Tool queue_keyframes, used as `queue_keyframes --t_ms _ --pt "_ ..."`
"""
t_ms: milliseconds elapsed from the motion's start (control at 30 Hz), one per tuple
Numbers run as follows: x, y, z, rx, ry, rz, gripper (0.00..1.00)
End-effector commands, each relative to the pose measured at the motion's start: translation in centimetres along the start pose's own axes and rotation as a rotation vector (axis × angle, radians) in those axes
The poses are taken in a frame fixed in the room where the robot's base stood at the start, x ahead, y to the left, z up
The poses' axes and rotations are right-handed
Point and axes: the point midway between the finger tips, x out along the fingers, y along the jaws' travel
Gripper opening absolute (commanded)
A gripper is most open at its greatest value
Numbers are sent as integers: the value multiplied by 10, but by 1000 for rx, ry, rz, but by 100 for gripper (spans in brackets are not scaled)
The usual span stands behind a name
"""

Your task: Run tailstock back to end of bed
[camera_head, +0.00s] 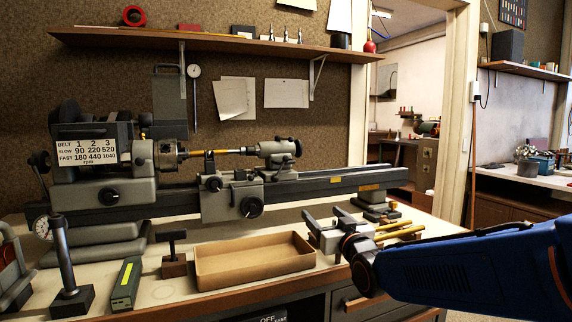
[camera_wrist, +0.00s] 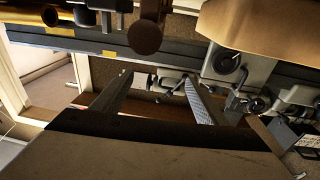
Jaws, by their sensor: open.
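The grey tailstock (camera_head: 280,154) sits on the lathe bed (camera_head: 340,184), right of the carriage (camera_head: 230,195). Its quill end points left at a thin brass workpiece (camera_head: 215,153) that runs from the chuck (camera_head: 167,154). Bare bed extends to the right of the tailstock. My gripper (camera_head: 322,213) is in front of the bed, right of the carriage, open and empty. In the wrist view the spread fingers (camera_wrist: 155,92) face the lathe, with a small grey part between them, apparently the tailstock. I see no contact with it.
An open cardboard tray (camera_head: 252,279) lies on the bench in front of the lathe. Brass rods (camera_head: 398,230) lie right of my gripper. A small black stand (camera_head: 173,256) and a grey-green bar (camera_head: 126,284) are left of the tray. A shelf (camera_head: 220,43) hangs above.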

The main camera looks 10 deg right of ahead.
Motion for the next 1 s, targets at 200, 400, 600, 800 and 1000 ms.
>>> queue_keyframes --t_ms 200,400,600,800,1000 --pt "30 -23 -32 9 226 -52 67" --pt "36 -30 -45 15 310 -69 67" --pt "47 -32 -50 16 320 -71 67" --pt "77 -34 -60 16 318 -70 67" --pt "110 -36 -70 16 318 -70 67"
